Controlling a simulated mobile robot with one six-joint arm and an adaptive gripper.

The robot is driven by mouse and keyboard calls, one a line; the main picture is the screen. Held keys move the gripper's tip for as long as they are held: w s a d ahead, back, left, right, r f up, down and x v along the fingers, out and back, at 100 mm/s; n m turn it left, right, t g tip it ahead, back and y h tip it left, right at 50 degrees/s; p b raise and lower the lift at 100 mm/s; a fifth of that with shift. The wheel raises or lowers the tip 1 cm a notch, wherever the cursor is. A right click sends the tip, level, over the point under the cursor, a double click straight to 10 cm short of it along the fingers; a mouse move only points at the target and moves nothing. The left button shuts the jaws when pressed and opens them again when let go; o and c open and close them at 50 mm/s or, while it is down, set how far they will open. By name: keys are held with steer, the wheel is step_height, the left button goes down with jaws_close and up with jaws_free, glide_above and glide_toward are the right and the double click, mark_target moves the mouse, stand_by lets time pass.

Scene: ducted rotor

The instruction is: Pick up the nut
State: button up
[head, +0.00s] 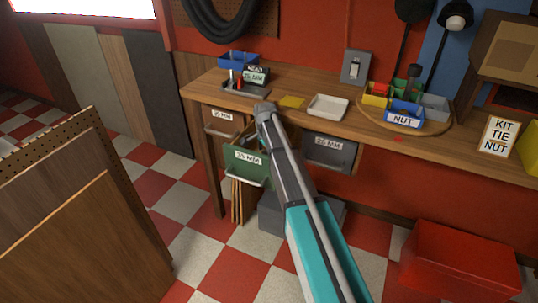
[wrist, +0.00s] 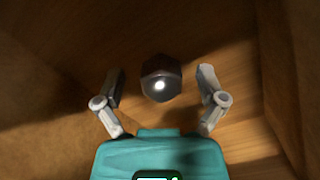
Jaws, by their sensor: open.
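The nut (wrist: 161,80) appears in the wrist view as a dark, six-sided piece with a bright spot of light on it. It lies on a brown wood-like surface. My gripper (wrist: 162,70) is open, with one grey finger on each side of the nut. Gaps show between both fingers and the nut. In the head view, my arm reaches to the bench front by an open green-fronted drawer (head: 238,158). My fingers and the nut cannot be made out there.
Wood-like walls (wrist: 300,50) stand close at the sides in the wrist view. On the bench (head: 300,117) are a white tray (head: 328,107), a blue bin labelled NUT (head: 403,115) and a small display device (head: 256,76). A grey drawer (head: 329,152) is right of my arm. A red box (head: 458,262) stands on the floor.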

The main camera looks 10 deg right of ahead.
mark_target(265, 151)
jaws_close()
stand_by(0.4)
steer(key=shift+r, duration=0.15)
step_height(265, 151, up, 18)
steer(key=p, duration=1.8)
